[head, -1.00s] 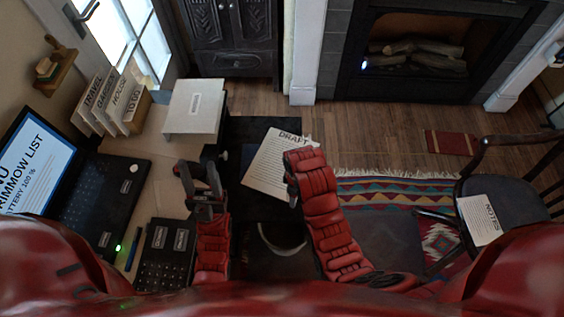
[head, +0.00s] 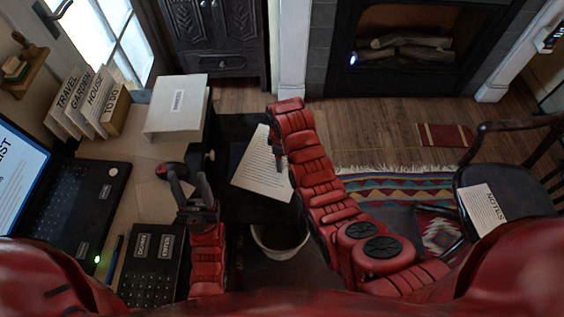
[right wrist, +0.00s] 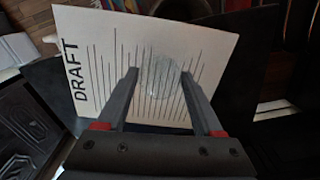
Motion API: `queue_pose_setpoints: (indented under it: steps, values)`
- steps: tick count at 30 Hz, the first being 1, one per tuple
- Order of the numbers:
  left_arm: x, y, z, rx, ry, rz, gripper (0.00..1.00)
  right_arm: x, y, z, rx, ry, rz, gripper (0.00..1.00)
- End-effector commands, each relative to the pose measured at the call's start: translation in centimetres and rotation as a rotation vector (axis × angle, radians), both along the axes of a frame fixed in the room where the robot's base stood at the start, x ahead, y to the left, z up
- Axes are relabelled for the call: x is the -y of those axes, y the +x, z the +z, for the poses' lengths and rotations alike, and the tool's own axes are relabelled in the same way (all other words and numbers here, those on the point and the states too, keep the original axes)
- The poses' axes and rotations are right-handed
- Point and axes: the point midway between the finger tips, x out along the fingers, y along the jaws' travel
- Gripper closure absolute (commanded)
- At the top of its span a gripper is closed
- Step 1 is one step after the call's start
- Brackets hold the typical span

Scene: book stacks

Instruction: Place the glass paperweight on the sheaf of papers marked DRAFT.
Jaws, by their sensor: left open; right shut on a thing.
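The sheaf of papers marked DRAFT (head: 259,173) lies on a dark surface right of the desk. Its title is hidden in the head view but reads clearly in the right wrist view (right wrist: 101,60). The clear glass paperweight (right wrist: 158,73) is between my right gripper's fingertips (right wrist: 158,76), seen against the ruled lines of the sheaf. I cannot tell whether it touches the paper. In the head view my right gripper (head: 277,150) is mostly covered by its arm, and the paperweight is not visible. My left gripper (head: 187,182) is open and empty over the desk.
The desk holds a laptop (head: 60,190), a black keypad box (head: 150,265), a labelled white box (head: 178,105) and upright folders (head: 85,105). A bin (head: 278,240) stands below the sheaf. A chair with NOTES papers (head: 483,210) is at right.

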Motion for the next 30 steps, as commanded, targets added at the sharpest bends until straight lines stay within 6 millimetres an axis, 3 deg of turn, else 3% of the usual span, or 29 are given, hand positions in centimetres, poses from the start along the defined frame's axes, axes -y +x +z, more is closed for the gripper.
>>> queue_pose_setpoints:
  steps: [8,18,29,30]
  values:
    - [0.0,0.0,0.3,0.000,0.000,0.000,0.50,0.0,0.9,-0.1,0.000,0.000,-0.001,1.00]
    - [0.0,0.0,1.4,0.000,0.000,0.000,0.50,0.0,0.8,-3.4,-0.002,0.000,-0.001,1.00]
    - [0.0,0.0,1.0,0.000,0.000,0.000,0.50,0.0,0.9,-4.0,0.003,0.001,-0.001,1.00]
    - [0.0,0.0,1.1,0.000,0.000,0.000,0.50,0.0,0.9,-3.9,0.003,0.001,-0.001,0.26]
